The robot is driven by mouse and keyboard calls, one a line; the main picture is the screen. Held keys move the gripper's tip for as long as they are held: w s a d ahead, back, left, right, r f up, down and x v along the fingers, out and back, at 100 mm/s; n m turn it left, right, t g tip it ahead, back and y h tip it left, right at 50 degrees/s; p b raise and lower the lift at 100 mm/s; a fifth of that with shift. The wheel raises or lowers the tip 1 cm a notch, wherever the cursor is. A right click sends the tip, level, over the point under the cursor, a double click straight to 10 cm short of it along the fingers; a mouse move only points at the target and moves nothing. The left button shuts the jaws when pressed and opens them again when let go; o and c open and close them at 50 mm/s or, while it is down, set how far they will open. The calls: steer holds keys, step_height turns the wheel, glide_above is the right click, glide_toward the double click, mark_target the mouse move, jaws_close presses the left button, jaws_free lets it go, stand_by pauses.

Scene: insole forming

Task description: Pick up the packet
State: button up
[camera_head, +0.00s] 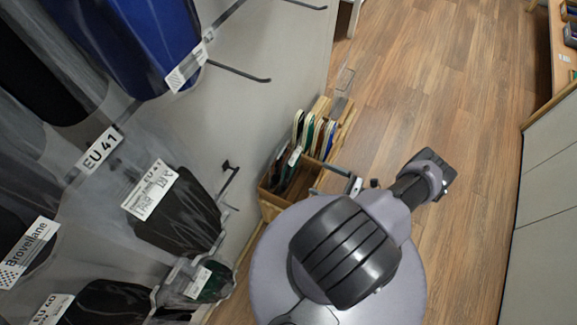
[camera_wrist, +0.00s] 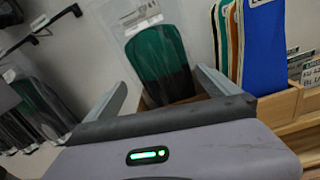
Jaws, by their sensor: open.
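A clear packet with a dark green insole (camera_wrist: 160,62) and a white label at its top stands upright in the wrist view. Its lower end is hidden behind my gripper. My gripper (camera_wrist: 161,80) is open, with one finger on each side of the packet's lower part in the picture; I cannot tell whether they touch it. In the head view the gripper (camera_head: 335,178) shows partly beside the wooden box, much of it hidden by my arm. A packet with a white label (camera_head: 292,160) stands in that box; the task does not say which packet is meant.
The wooden box (camera_head: 270,208) stands on the floor by the grey panel and holds several upright insoles, including a blue one (camera_wrist: 264,45). Metal hooks (camera_head: 240,73) stick out of the panel, several bearing packets. Wooden floor (camera_head: 440,70) is free to the right.

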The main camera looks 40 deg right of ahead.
mark_target(292, 169)
steer(key=r+b+x, duration=0.1)
steer(key=x, duration=0.8)
steer(key=shift+a, duration=0.2)
steer(key=shift+w+r, duration=0.1)
steer(key=shift+r, duration=0.05)
steer(key=c, duration=1.8)
steer(key=shift+c, duration=0.2)
